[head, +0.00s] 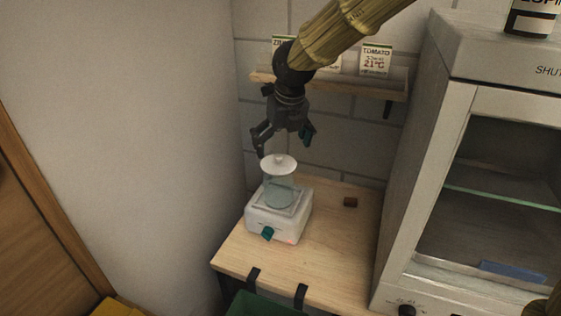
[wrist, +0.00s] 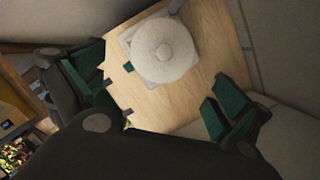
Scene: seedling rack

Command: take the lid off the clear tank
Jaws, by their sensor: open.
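The clear tank (head: 280,191) stands upright on a white base unit with a teal knob. Its round white lid (head: 279,161) sits on top, with a small knob in the middle. In the wrist view the lid (wrist: 162,50) shows from above, beyond the fingers and toward the top of the picture. My gripper (head: 284,145) is open and empty, pointing down above the lid and apart from it. In the wrist view its teal-padded fingers (wrist: 165,95) are spread wide, with bare wooden bench between them.
The base unit (head: 262,221) rests on a wooden bench (head: 335,240). A wall shelf (head: 390,88) with seed cards is behind my arm. A grey cabinet (head: 420,190) stands at the right. A green bin (head: 262,304) hangs at the front.

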